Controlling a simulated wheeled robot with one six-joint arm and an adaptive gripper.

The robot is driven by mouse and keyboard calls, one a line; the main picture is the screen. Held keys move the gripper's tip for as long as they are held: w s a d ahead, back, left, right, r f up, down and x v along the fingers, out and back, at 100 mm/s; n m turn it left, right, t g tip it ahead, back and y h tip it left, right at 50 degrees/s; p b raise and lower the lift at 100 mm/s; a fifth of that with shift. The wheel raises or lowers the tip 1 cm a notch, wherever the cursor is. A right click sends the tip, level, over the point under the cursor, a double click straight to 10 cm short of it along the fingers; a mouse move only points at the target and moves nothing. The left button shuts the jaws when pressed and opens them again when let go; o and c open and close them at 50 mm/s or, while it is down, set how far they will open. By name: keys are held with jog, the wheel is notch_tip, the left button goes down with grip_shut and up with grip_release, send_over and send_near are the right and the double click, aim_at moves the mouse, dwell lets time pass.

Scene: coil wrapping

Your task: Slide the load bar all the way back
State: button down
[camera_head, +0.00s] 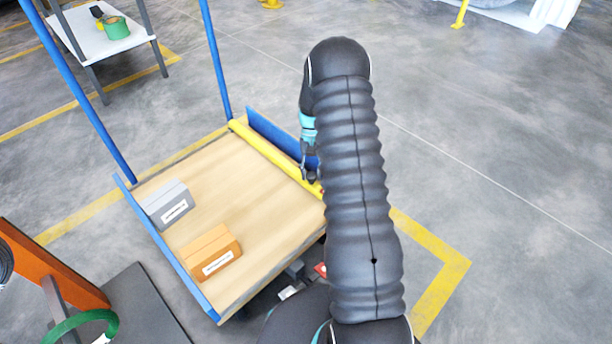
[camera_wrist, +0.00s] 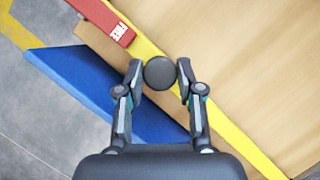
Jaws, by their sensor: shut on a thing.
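The load bar (camera_head: 270,158) is a yellow bar lying across the right side of a wooden-topped cart deck (camera_head: 222,195), next to a blue edge panel (camera_head: 275,137). In the wrist view the yellow bar (camera_wrist: 228,120) runs diagonally, with a red block marked "FREE" (camera_wrist: 102,20) at its upper left end. My gripper (camera_head: 309,174) is at the bar's near part; my arm hides what lies beyond it. In the wrist view my gripper (camera_wrist: 160,77) is shut on a dark round knob (camera_wrist: 160,70) over the bar.
A grey box (camera_head: 168,204) and an orange box (camera_head: 212,253) stand on the deck's left side, apart from the bar. The deck between them and the bar is clear. Blue posts (camera_head: 216,60) rise at the deck's far corners. A white table (camera_head: 100,45) stands at the upper left.

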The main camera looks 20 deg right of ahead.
jog(key=shift+w+d, duration=0.1)
jog(key=shift+d, duration=0.2)
jog(key=c, duration=1)
grip_release()
jog(key=shift+o, duration=1.3)
jog(key=shift+d, duration=0.2)
jog(key=shift+a, duration=0.3)
jog(key=shift+r, duration=0.15)
jog(key=v, duration=1.1)
jog(key=shift+r, duration=0.35)
jog(key=shift+d, duration=0.15)
